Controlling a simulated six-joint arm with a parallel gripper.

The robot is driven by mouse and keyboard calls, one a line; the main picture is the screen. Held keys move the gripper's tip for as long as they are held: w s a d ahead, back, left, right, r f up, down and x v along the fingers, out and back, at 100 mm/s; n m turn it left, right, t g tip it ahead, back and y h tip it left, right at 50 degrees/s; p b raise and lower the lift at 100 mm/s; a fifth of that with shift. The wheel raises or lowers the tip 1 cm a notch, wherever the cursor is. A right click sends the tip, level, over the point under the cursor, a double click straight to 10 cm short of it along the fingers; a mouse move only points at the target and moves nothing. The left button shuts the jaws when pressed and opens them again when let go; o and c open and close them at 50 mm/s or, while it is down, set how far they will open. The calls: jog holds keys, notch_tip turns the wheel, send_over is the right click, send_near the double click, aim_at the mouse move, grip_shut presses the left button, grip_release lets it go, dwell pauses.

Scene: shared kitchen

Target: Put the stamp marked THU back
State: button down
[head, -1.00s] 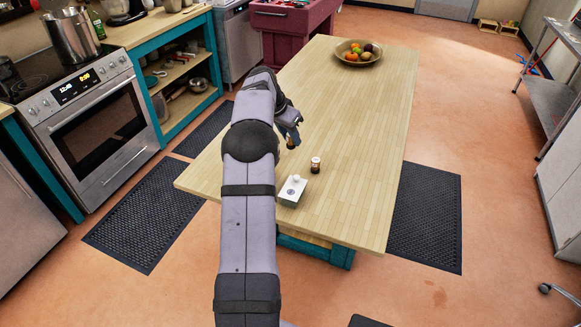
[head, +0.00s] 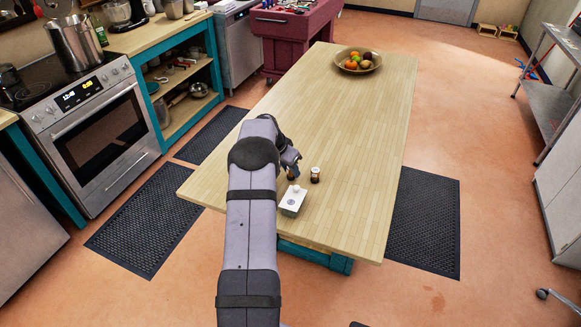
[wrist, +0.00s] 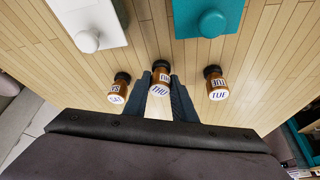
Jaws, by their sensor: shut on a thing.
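The THU stamp (wrist: 160,79), a brown cylinder with a dark end and a white label, is between the two fingers of my gripper (wrist: 163,86) in the wrist view. My gripper is shut on it. In the head view my gripper (head: 291,170) is low near the table's front part, just behind a white box; I cannot tell whether the stamp touches the table. The SAT stamp (wrist: 117,91) is to its left in the wrist view, and the TUE stamp (wrist: 215,83) to its right.
The white box (head: 292,201) with a round knob stands near the table's front edge. A teal box (wrist: 183,22) with a knob shows in the wrist view. One stamp (head: 315,175) stands right of my gripper. A fruit bowl (head: 342,66) is far off; the table's middle is clear.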

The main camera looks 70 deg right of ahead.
jog(key=shift+f, duration=0.1)
jog(key=shift+f, duration=0.1)
jog(key=shift+f+b, duration=0.1)
jog(key=shift+b, duration=0.2)
jog(key=c, duration=1.5)
grip_release()
jog(key=shift+o, duration=0.2)
jog(key=shift+r, duration=0.3)
jog(key=b+v, duration=0.3)
jog(key=v, duration=0.8)
jog(key=shift+a+r, duration=0.15)
jog(key=shift+r, duration=0.25)
jog(key=shift+w, duration=0.1)
